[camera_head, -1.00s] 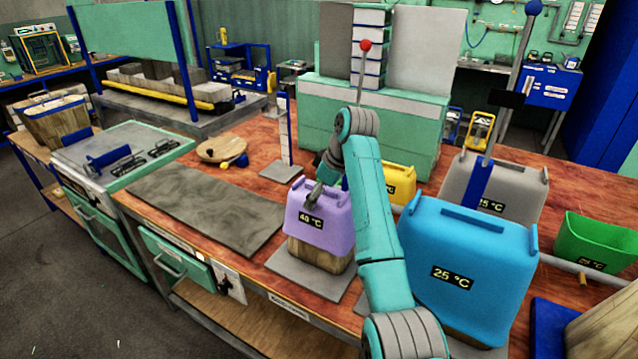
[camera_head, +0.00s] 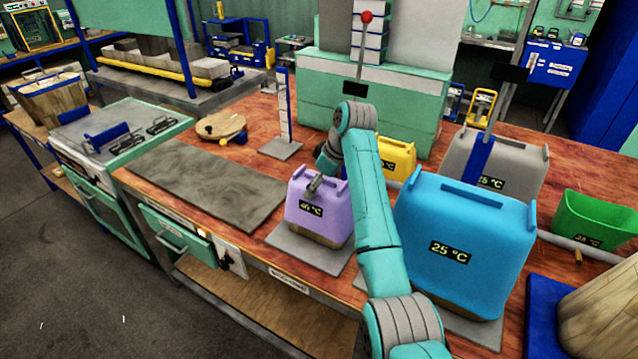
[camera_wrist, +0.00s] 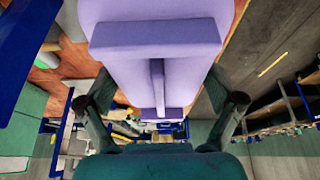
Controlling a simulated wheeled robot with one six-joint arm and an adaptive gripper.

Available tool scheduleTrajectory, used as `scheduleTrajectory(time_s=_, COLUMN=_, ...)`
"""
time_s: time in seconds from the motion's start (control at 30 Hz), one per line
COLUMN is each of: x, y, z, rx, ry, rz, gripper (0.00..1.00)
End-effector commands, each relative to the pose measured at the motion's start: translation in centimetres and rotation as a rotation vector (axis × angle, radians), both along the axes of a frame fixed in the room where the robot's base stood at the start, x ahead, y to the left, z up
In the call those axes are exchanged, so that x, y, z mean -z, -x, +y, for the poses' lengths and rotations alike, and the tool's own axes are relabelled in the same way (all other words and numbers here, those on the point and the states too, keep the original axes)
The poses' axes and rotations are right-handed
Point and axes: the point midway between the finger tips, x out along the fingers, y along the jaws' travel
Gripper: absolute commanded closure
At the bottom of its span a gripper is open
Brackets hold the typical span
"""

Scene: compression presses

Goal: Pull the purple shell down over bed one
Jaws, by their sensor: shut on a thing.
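The purple shell (camera_head: 318,222), labelled with a temperature that looks like 40 °C, stands over a wooden block on a grey plate (camera_head: 310,252). Only a thin strip of the wooden block (camera_head: 318,239) shows under the shell's lower edge. My gripper (camera_head: 316,185) is at the top of the shell, shut on its upper part. In the wrist view the purple shell (camera_wrist: 155,50) fills the upper middle, with a finger on each side of it. I cannot tell which plate is numbered one.
A large blue shell (camera_head: 465,240) labelled 25 °C stands right of my arm. A grey shell (camera_head: 500,180), a yellow shell (camera_head: 397,155) and a green shell (camera_head: 600,215) stand further back or right. A dark grey slab (camera_head: 205,187) lies flat at left.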

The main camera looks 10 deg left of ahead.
Motion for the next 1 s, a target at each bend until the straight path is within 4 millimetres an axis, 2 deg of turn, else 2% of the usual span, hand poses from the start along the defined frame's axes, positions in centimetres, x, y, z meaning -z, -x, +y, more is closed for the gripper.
scheduleTrajectory(time_s=0.97, x=1.2, y=0.0, z=0.0, rx=0.0, ry=0.0, rz=0.0, gripper=0.65)
scheduleTrajectory(time_s=1.0, x=1.2, y=0.0, z=0.0, rx=0.0, ry=0.0, rz=0.0, gripper=0.05)
